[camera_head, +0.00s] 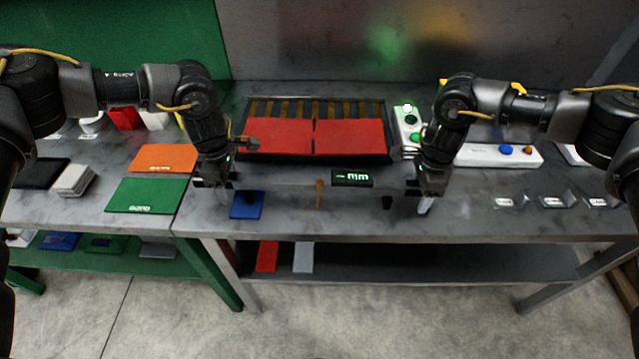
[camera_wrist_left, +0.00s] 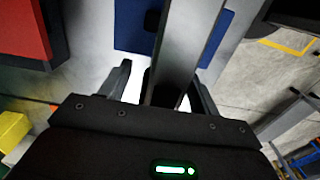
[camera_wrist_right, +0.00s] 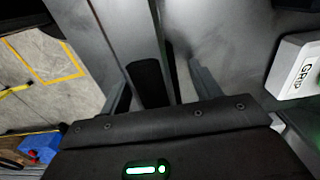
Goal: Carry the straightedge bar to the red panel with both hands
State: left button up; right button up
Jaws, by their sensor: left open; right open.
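The straightedge bar is a thin grey bar lying left to right near the front of the grey table; it blends with the table in the head view and shows clearly in the left wrist view (camera_wrist_left: 186,45) and right wrist view (camera_wrist_right: 128,35). My left gripper (camera_head: 213,184) is at its left end and my right gripper (camera_head: 427,192) at its right end. Both are open, with the bar between their fingers. The red panel (camera_head: 350,137) lies behind the bar, split by a dark seam, in a dark frame.
A black "mm" readout (camera_head: 352,178) stands by the bar's middle. A blue pad (camera_head: 240,211), a yellow peg (camera_head: 319,195) and a dark peg (camera_head: 387,202) are close by. A white button box (camera_head: 406,117) stands right of the panel. Orange (camera_head: 163,158) and green (camera_head: 146,195) mats lie left.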

pick_arm(q)
jog(key=shift+s+r, duration=0.1)
jog(key=shift+s, duration=0.05)
pick_arm(e)
jog(key=shift+s+r, duration=0.1)
pick_arm(q)
jog(key=shift+c, duration=0.7)
pick_arm(e)
jog(key=shift+c, duration=0.6)
pick_arm(q)
grip_shut()
pick_arm(e)
grip_shut()
